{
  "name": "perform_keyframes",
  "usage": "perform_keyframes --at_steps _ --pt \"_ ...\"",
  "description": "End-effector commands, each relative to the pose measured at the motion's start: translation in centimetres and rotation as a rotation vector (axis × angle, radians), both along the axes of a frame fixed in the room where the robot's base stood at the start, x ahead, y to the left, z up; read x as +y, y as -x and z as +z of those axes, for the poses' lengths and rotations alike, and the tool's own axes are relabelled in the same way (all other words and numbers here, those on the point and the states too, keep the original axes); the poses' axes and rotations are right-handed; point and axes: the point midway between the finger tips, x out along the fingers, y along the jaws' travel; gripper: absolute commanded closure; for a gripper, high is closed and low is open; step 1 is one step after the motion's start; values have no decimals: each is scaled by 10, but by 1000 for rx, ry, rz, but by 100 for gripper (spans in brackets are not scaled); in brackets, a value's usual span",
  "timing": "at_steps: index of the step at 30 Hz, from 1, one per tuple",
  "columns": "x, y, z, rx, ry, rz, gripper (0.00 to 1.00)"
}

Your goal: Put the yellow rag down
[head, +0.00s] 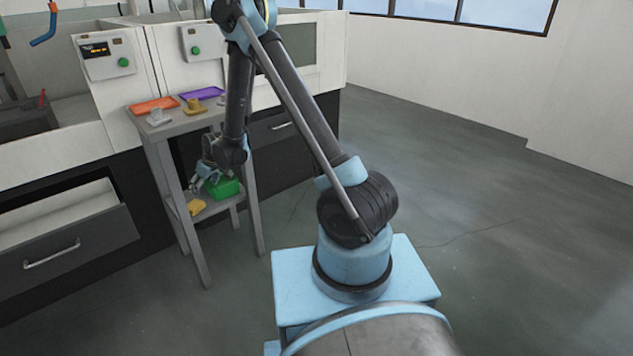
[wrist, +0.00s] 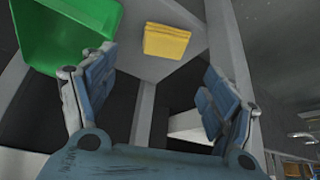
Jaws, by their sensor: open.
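The yellow rag (head: 197,207) lies on the lower shelf (head: 222,207) of the small grey table, near its front left part. It also shows in the wrist view (wrist: 166,41) as a folded yellow block lying on the grey shelf. My gripper (head: 203,178) is at the lower shelf level, above and behind the rag in the head view. In the wrist view my gripper (wrist: 155,85) has its fingers wide apart with nothing between them, and the rag lies beyond the fingertips, apart from them.
A green bin (head: 222,188) stands on the lower shelf beside the rag. The table top (head: 185,124) holds an orange tray (head: 154,105), a purple tray (head: 202,93) and small fixtures. An open drawer (head: 68,235) juts out at left. The floor at right is clear.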

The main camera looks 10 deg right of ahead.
Motion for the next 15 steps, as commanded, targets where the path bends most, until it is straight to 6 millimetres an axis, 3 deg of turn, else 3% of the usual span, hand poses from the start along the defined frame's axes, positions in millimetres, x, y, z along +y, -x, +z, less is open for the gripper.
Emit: perform_keyframes --at_steps 8,15 --pt "-65 1 72 28 23 -97 21" --pt "-127 15 128 56 44 -187 21"
